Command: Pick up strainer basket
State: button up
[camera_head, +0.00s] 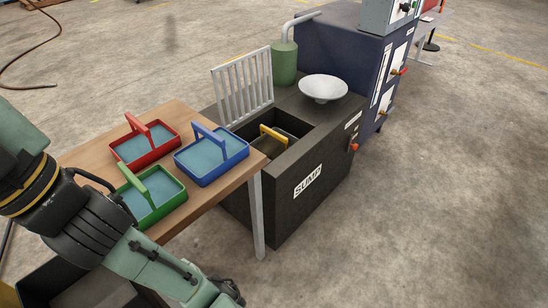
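Three strainer baskets with blue-grey mesh floors and arched handles stand on the wooden table: a red basket (145,143), a blue basket (211,155) and a green basket (152,194). Another basket with a yellow handle (273,134) sits down in the opening of the black sump box (318,165); its lower part is hidden by the box walls. My gripper (230,291) is at the bottom edge of the view, in front of the table and apart from all the baskets. Only a dark part of it shows, so its fingers cannot be judged.
The table (213,199) abuts the sump on its left side. A white slatted rack (242,87) stands upright at the sump's back left. A white dish (323,88) and a green cylinder (284,63) stand behind the opening. The concrete floor (420,200) at right is clear.

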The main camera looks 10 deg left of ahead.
aim_at(273, 143)
jog(key=i+l+u, duration=0.4)
jog(key=i+u, duration=0.1)
jog(key=u, duration=0.2)
jog(key=i+l+u, duration=0.1)
jog(key=u, duration=0.3)
jog(key=l+u, duration=0.65)
jog(key=u, duration=0.15)
jog(key=l+u, duration=0.25)
jog(key=l, duration=0.35)
jog(key=k+l+u, duration=0.1)
jog(key=l+u, duration=0.15)
jog(key=l, duration=0.35)
jog(key=k+l, duration=0.1)
jog(key=l, duration=0.75)
jog(key=k+l, duration=0.15)
jog(key=l, duration=0.65)
jog(key=i, duration=0.4)
jog(key=u, duration=0.05)
